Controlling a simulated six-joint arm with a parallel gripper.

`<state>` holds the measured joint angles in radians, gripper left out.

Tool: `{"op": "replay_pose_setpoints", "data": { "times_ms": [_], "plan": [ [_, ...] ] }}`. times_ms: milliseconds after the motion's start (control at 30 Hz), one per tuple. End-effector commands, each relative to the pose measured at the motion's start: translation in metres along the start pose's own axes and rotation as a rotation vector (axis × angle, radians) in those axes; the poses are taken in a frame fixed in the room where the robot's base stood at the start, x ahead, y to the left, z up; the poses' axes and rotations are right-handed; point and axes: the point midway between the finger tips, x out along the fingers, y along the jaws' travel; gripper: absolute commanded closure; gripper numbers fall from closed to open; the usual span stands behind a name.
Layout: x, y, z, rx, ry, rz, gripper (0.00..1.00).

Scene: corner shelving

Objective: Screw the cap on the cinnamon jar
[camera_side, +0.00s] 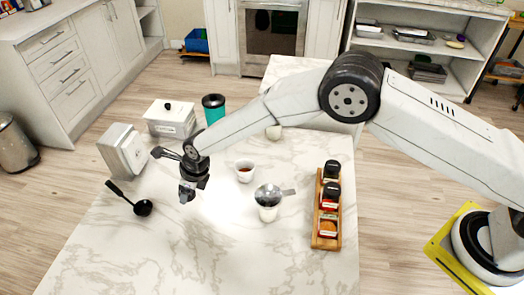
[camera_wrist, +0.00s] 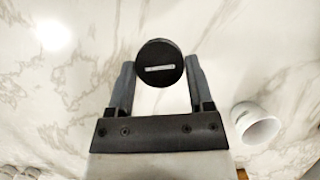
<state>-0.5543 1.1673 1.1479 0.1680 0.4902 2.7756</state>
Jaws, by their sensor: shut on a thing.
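My gripper (camera_side: 187,193) is low over the left part of the marble table. In the wrist view its two fingers (camera_wrist: 160,80) are shut on a round black cap (camera_wrist: 160,62) with a small pale label strip on top. I cannot tell whether anything is under the cap. The wooden spice rack (camera_side: 316,222) stands to the right, well away from my gripper. It holds jars with black caps, and its nearest jar (camera_side: 328,228) shows orange contents. I cannot read the labels, so which jar is cinnamon is unclear.
A small bowl with red contents (camera_side: 245,171) and a white cup (camera_side: 268,213) with a metal scoop on top stand between gripper and rack. A black ladle (camera_side: 142,207), white boxes (camera_side: 170,118) and a teal tumbler (camera_side: 214,109) are nearby. The front table is clear.

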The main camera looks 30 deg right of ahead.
Motion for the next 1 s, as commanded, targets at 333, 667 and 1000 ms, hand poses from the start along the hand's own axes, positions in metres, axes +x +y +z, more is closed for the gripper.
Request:
{"op": "replay_pose_setpoints", "data": {
  "times_ms": [333,667,1000],
  "plan": [
    [-0.075,0.0,0.028,0.0,-0.004,-0.001,0.92],
    [-0.13,-0.004,0.036,-0.054,0.004,0.02,0.92],
    [-0.14,-0.013,0.005,-0.25,0.001,0.092,0.92]
  ]
}}
